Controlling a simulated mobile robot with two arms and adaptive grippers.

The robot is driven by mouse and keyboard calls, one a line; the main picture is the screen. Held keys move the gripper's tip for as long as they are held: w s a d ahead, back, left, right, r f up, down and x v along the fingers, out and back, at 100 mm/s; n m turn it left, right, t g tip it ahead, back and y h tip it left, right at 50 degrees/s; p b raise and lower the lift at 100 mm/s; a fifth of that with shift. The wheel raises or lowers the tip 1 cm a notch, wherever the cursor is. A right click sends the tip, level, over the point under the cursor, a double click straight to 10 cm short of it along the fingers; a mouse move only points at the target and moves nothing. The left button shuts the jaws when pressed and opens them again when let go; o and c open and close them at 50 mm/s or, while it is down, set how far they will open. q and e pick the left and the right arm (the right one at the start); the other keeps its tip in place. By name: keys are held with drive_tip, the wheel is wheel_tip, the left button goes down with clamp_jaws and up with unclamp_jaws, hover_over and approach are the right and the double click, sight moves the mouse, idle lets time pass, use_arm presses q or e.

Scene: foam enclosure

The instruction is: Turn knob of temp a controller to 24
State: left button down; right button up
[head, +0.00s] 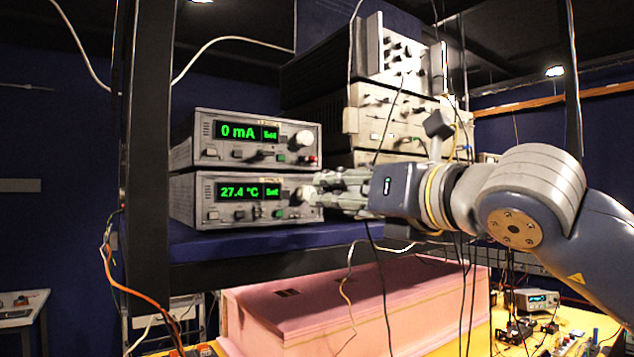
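The temperature controller (234,205) is the lower of two stacked grey boxes on the blue shelf. Its green display (248,190) reads 27.4 °C, with "Set" beside it. Its knob (299,195) is at the right of its front panel and partly covered by my gripper. My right gripper (308,192) comes in from the right, its fingertips at the knob. The fingers look close around the knob, but I cannot tell whether they touch it or how far they are closed. My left gripper is not in view.
Another box (237,137) reading 0 mA sits directly on top, its own knob (303,138) just above my gripper. A black post (149,150) stands left. More instruments (395,115) and hanging cables are behind my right arm. A pink foam box (320,300) lies below the shelf.

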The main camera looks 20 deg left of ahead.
sight(310, 194)
drive_tip(key=p+x, duration=0.1)
drive_tip(key=x, duration=0.1)
drive_tip(key=p+x, duration=0.2)
drive_tip(key=x, duration=0.1)
drive_tip(key=shift+a+r, duration=0.25)
drive_tip(key=shift+w+a+f+p, duration=0.25)
drive_tip(key=shift+w+a+p, duration=0.1)
drive_tip(key=shift+w+a, duration=0.2)
clamp_jaws()
